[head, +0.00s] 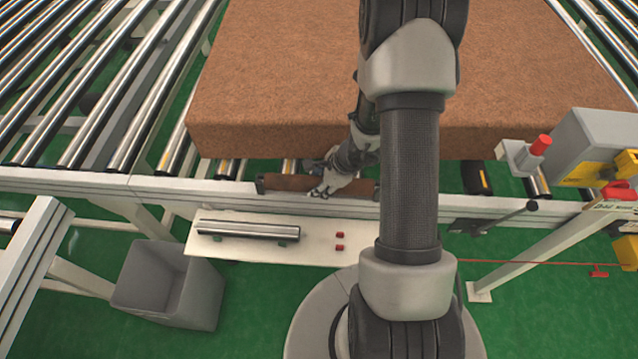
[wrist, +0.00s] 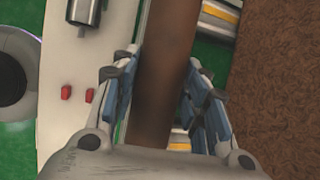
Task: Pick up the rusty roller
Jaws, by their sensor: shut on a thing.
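The rusty roller (head: 290,183) is a brown cylinder lying along the conveyor's front rail, below the edge of the brown mattress. My gripper (head: 322,190) reaches down onto it from above and is shut on it. In the wrist view the rusty roller (wrist: 163,85) runs lengthwise between the blue-padded fingers of my gripper (wrist: 165,95), with a finger on each side. Part of the roller is hidden by my gripper and arm in the head view. I cannot tell whether it is clear of its seat.
The brown mattress (head: 290,100) lies on the conveyor just behind. A white shelf (head: 310,228) in front holds a shiny roller (head: 248,229) and small red pieces (head: 339,240). A grey bin (head: 170,285) stands at left. A control box with a red button (head: 541,144) is at right.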

